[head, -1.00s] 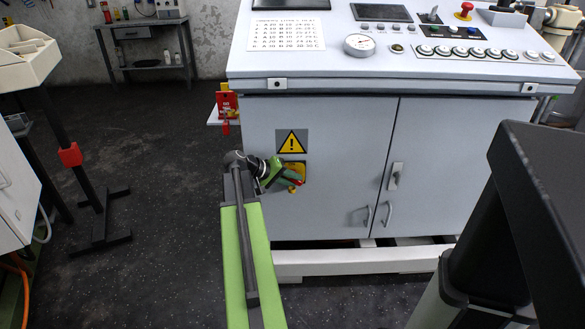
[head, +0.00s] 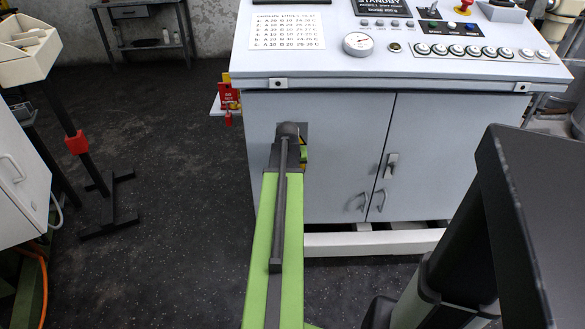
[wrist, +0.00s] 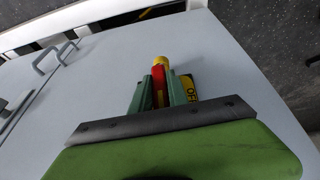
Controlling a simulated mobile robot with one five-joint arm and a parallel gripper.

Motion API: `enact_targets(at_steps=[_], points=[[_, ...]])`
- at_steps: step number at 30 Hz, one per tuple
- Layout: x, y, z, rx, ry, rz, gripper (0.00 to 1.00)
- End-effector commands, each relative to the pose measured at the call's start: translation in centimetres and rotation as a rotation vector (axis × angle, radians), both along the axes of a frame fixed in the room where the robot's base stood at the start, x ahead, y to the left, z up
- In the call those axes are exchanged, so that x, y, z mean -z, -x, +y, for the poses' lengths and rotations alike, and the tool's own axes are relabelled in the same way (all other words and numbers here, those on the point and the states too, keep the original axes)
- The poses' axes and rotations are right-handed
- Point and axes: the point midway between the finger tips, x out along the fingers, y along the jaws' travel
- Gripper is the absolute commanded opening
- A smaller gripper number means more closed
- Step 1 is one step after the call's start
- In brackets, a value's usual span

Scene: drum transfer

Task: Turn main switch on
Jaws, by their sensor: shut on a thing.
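The main switch has a red handle (wrist: 158,88) with a yellow end, on the front of the grey cabinet (head: 335,150). In the wrist view my gripper (wrist: 160,84) is shut on the red handle, a green finger on each side of it. A yellow plate (wrist: 187,84) beside the handle bears the letters OFF, partly covered by a finger. In the head view my arm hides most of the switch and the warning sign above it. The console display (head: 390,8) is lit and reads STANDBY.
Red tags (head: 229,98) hang at the cabinet's left side. A stand with a red clamp (head: 77,143) is on the left. The floor between is clear.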

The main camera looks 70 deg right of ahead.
Motion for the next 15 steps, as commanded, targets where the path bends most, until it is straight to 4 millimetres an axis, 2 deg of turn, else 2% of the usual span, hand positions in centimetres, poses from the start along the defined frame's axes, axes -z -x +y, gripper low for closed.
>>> enact_targets(at_steps=[1,15], points=[[-0.23,-0.3,-0.5,0.0,0.007,-0.026,0.0],[-0.3,-0.42,-0.46,-0.001,-0.022,-0.098,0.0]])
